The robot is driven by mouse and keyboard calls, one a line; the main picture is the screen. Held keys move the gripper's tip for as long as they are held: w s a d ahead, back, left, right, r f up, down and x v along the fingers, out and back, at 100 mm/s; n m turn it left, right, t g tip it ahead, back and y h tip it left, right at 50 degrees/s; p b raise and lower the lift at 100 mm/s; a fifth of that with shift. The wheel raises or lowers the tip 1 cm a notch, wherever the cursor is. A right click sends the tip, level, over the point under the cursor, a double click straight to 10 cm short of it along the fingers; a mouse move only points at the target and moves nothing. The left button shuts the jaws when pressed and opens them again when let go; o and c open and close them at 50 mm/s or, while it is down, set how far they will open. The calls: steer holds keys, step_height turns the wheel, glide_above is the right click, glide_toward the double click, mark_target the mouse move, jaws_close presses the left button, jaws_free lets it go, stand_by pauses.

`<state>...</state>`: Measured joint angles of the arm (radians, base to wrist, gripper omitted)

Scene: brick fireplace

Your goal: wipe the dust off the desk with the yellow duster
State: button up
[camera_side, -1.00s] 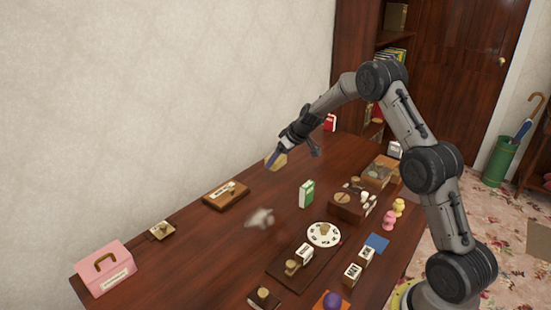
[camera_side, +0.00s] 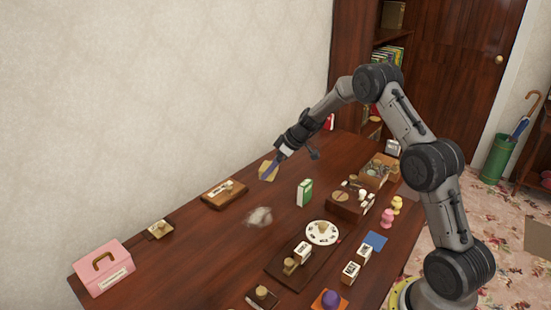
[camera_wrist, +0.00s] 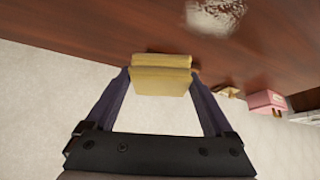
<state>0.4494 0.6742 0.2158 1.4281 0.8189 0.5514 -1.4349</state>
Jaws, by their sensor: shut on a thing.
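My gripper (camera_side: 272,170) is shut on the yellow duster (camera_side: 268,168). In the wrist view the duster (camera_wrist: 161,74) sits between the two fingertips of my gripper (camera_wrist: 161,78). The duster is above or at the desk near the wall; I cannot tell whether it touches the wood. A greyish-white dust patch (camera_side: 259,217) lies on the dark wooden desk (camera_side: 225,255), nearer the camera than the duster. The dust (camera_wrist: 215,14) also shows at the top of the wrist view.
A wooden block stand (camera_side: 224,194) lies left of the duster, and a green-and-white box (camera_side: 304,193) stands right of the dust. A white round plate (camera_side: 322,233), a wooden case (camera_side: 350,202) and stamps crowd the right side. A pink box (camera_side: 103,268) stands at the left end.

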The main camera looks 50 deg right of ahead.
mark_target(268, 207)
steer(key=s+a+f+n+g+y, duration=0.1)
steer(key=s+a+f+n, duration=0.15)
steer(key=a, duration=0.45)
steer(key=s+a+f+n+g+y, duration=0.1)
steer(key=a+n, duration=0.2)
steer(key=a, duration=0.4)
steer(key=shift+a+f, duration=0.1)
steer(key=shift+f, duration=3)
steer(key=shift+d+f, duration=0.45)
steer(key=shift+f, duration=0.2)
steer(key=shift+d+f, duration=0.15)
steer(key=shift+d, duration=0.2)
steer(key=shift+s+d, duration=0.1)
steer(key=shift+d, duration=5.1)
steer(key=shift+a, duration=5.75)
steer(key=shift+w+a, duration=0.3)
steer(key=shift+w, duration=0.15)
steer(key=shift+d, duration=6.15)
steer(key=shift+a, duration=6.15)
step_height(268, 207, up, 8)
